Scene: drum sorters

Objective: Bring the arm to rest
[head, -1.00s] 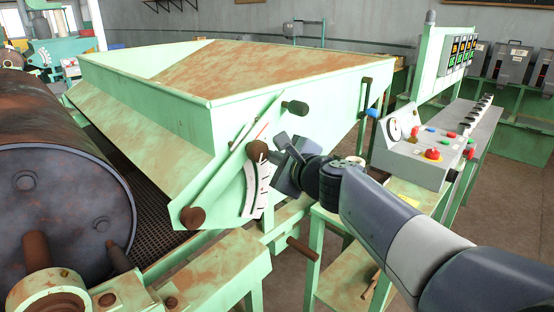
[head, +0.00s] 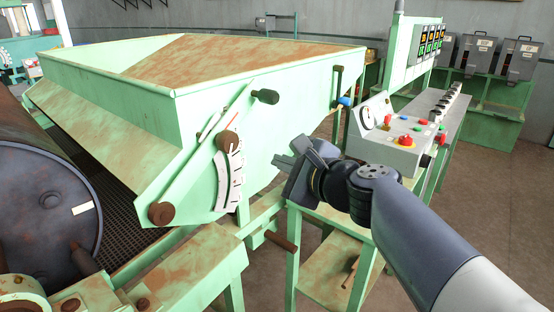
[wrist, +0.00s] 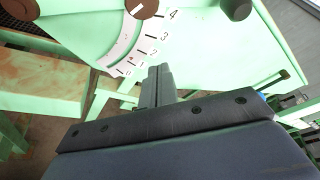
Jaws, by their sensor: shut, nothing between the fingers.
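My gripper (head: 290,154) is at the centre of the head view, in front of the green hopper's (head: 275,140) side wall. Its two fingers are together with nothing between them, as the wrist view also shows (wrist: 158,75). The hopper carries a white numbered scale (head: 229,178) and a lever with a brown knob (head: 227,140). In the head view my gripper is to the right of the scale and apart from the knob. In the wrist view the scale (wrist: 130,45) lies beyond the fingertips, up and left.
A control box (head: 390,138) with a gauge and coloured buttons stands behind my arm on a green bench. A large rusty drum (head: 45,205) is at the left. A brown-ended bar (head: 281,241) sticks out below my gripper. Open floor (head: 490,215) lies at the right.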

